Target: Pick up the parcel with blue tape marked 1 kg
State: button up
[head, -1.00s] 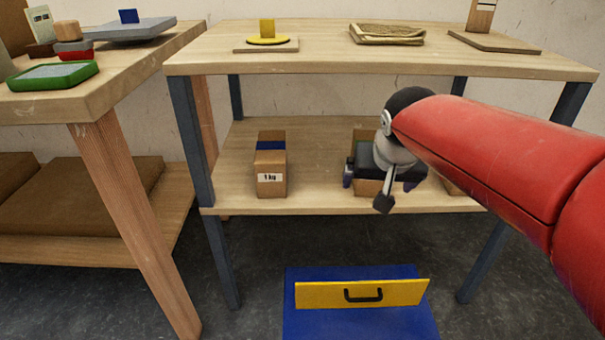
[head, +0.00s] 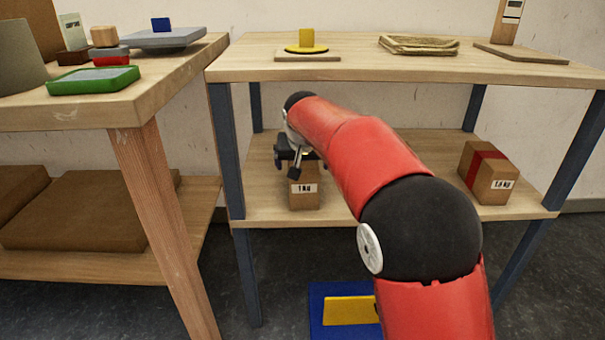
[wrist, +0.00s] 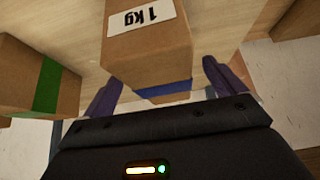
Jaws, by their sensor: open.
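The parcel marked 1 kg (head: 304,190) stands upright on the lower shelf, at its left part. In the head view my gripper and arm hide its upper part and tape. In the wrist view the parcel (wrist: 148,52) shows its label, and a strip of blue tape lies across its face near my gripper. My gripper (wrist: 160,88) is open, with one finger on each side of the parcel's near end. I cannot tell whether the fingers touch it. In the head view my gripper (head: 298,158) is at the parcel's top.
A parcel with green tape (wrist: 40,80) is beside it in the wrist view. A parcel with red tape marked 1.5 kg (head: 488,172) stands at the lower shelf's right end. A blue box with a yellow front (head: 350,310) is below.

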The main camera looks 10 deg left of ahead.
jog(key=w, duration=0.2)
jog(key=shift+w+a, duration=0.35)
jog(key=shift+x, duration=1.15)
jog(key=shift+w+a+f, duration=0.1)
jog(key=shift+w+f, duration=0.2)
jog(key=shift+w, duration=0.05)
jog(key=c, duration=1.8)
jog(key=shift+r, duration=0.15)
jog(key=shift+c, duration=0.3)
